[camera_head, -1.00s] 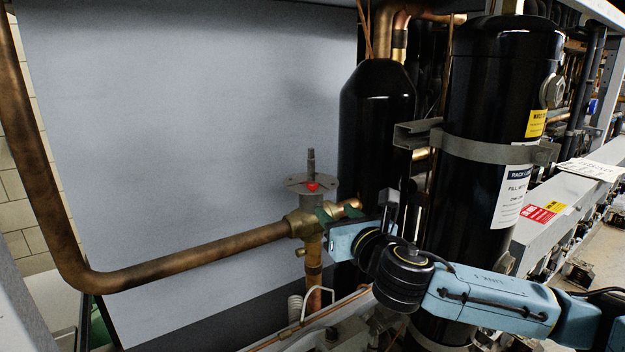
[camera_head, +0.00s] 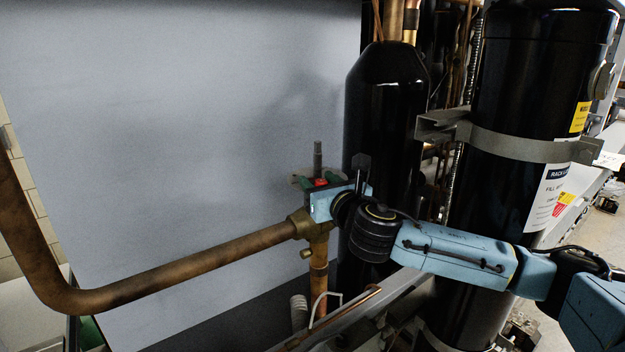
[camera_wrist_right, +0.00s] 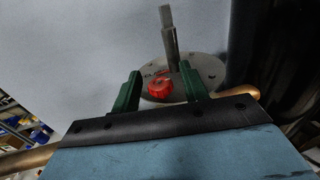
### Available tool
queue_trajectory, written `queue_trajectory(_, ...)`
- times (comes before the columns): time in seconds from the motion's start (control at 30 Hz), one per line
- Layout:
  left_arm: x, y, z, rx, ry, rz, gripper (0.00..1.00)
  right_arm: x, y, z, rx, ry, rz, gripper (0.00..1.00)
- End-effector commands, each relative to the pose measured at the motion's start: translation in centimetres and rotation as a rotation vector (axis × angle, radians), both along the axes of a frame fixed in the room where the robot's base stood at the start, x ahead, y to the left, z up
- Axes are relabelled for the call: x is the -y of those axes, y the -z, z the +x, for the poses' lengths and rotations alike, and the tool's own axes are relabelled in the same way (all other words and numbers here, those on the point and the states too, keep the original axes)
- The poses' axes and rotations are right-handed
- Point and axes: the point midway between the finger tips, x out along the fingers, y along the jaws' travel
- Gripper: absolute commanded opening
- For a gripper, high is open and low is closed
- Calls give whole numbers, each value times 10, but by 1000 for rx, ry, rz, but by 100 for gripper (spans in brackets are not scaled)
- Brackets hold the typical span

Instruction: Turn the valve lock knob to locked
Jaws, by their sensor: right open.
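The red valve lock knob (camera_wrist_right: 160,86) sits on a round grey plate (camera_wrist_right: 207,70) beside an upright grey stem (camera_wrist_right: 169,38), seen in the right wrist view. In the head view the knob (camera_head: 320,182) shows as a small red spot on the brass and copper valve (camera_head: 312,228). My right gripper (camera_wrist_right: 160,82) is open, its two green fingers on either side of the knob in the picture. I cannot tell whether they touch it. In the head view my right gripper (camera_head: 318,182) is at the valve top and hides much of the plate. My left gripper is not in view.
A copper pipe (camera_head: 180,268) runs left from the valve. A black cylinder (camera_head: 385,120) stands close behind right, and a larger black tank (camera_head: 530,90) with a metal strap stands farther right.

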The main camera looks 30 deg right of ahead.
Motion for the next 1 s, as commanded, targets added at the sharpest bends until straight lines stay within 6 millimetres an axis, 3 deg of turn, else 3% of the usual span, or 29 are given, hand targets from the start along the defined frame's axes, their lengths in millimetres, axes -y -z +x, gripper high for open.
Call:
queue_trajectory(0.23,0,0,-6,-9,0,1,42,0,0,0,0,0,1,44)
queue_trajectory(0.57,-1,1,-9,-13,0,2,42,0,0,0,0,0,1,1)
queue_trajectory(1.0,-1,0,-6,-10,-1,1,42,-1,-1,1,2,100,4,0)
